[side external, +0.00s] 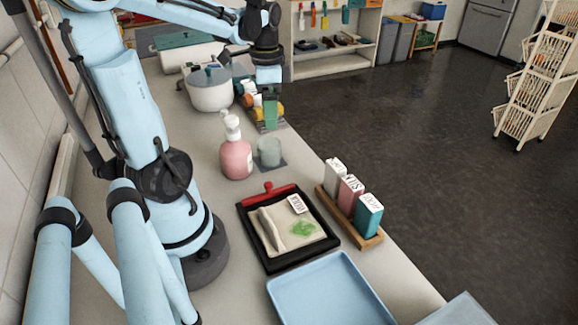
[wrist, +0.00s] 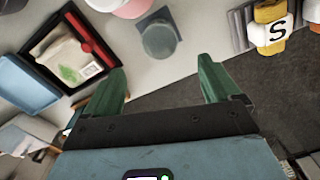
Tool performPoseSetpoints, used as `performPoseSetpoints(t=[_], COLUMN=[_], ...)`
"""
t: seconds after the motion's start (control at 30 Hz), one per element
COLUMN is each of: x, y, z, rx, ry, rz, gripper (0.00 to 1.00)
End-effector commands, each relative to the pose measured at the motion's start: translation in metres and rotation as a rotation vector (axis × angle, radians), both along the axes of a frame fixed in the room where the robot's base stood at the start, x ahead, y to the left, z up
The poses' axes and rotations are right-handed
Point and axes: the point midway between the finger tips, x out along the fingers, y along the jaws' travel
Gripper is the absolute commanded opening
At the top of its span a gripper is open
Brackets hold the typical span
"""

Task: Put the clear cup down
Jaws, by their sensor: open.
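The clear cup (side external: 269,152), a small greenish see-through tumbler, stands upright on a dark square mat (side external: 284,164) on the counter, right of the pink pump bottle. The cup also shows in the wrist view (wrist: 159,40), with the mat (wrist: 172,14) under it. My gripper (side external: 271,125) is above the counter, behind the cup in the side view. In the wrist view its green fingers (wrist: 163,70) are wide apart with nothing between them. The cup lies beyond the fingertips and apart from them.
The pink pump bottle (side external: 236,158) stands close left of the cup. A white pot (side external: 209,92) and yellow items (side external: 248,102) are farther back. In front lie a black-framed tray (side external: 272,262), a wooden rack of cartons (side external: 366,238) and a blue tray (side external: 330,292). The counter edge drops to floor at right.

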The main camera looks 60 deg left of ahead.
Motion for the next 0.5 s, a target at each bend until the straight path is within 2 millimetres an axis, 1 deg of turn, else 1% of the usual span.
performPoseSetpoints(t=[0.07, 0.17, 0.27, 0.33, 0.4, 0.5], x=[0.001, 0.008, 0.02, 0.027, 0.033, 0.037], y=[-0.004, -0.02, -0.05, -0.076, -0.102, -0.136], z=[0.003, 0.005, 0.008, 0.009, 0.01, 0.011], rx=[0.006, 0.03, 0.065, 0.078, 0.071, 0.035], ry=[-0.008, -0.049, -0.138, -0.223, -0.314, -0.434], rz=[0.002, 0.02, 0.061, 0.1, 0.141, 0.197], gripper=[0.9, 0.9, 0.9, 0.9, 0.9, 0.9])
